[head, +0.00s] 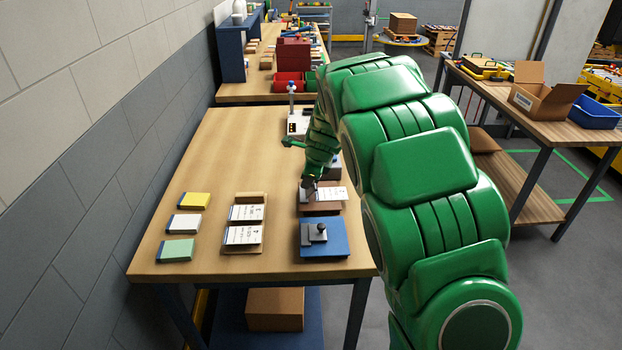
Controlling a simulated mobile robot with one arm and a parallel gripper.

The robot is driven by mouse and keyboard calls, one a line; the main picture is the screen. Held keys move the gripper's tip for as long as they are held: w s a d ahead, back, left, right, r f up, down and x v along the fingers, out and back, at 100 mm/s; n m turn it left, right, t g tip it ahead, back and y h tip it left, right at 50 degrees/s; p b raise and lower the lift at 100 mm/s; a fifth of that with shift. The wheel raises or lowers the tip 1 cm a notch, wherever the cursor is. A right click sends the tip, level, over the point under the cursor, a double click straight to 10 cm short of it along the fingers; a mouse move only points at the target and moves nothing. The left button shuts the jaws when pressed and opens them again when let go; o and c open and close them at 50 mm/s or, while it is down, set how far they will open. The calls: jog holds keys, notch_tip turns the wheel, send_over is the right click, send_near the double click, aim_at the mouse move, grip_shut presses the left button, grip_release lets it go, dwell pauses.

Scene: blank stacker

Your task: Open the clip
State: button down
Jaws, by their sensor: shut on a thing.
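My gripper (309,186) is low over the right part of the wooden table, at the left end of a white printed card (332,194) on a brown board (320,207). It is shut on a small dark part there, which looks like the clip. The fingertips are tiny and partly hidden by my green arm, so I cannot tell how far the clip is open. Just in front, a blue plate (336,247) carries a grey block with a black knob (319,232).
Two more printed cards (243,235) lie on a brown board left of my gripper. Yellow (193,200), white (184,224) and green (176,250) pads lie near the table's left edge. A white-topped device (298,122) stands behind. The table's left rear (235,140) is clear.

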jog(key=shift+a+f+n+h, duration=0.2)
jog(key=shift+a+h, duration=0.5)
jog(key=shift+h, duration=0.45)
jog(key=shift+a+f+n+h, duration=0.1)
jog(key=shift+a+n+h, duration=0.1)
jog(key=shift+a+h, duration=0.75)
jog(key=shift+a+f+n+h, duration=0.2)
jog(key=shift+a+h, duration=0.1)
jog(key=shift+h, duration=0.55)
jog(key=shift+a+f+n+h, duration=0.1)
jog(key=shift+a+f+h, duration=0.15)
jog(key=shift+h, duration=0.6)
jog(key=shift+a+f+h, duration=0.2)
jog(key=shift+a+h, duration=0.05)
jog(key=shift+h, duration=0.35)
jog(key=c, duration=1)
grip_release()
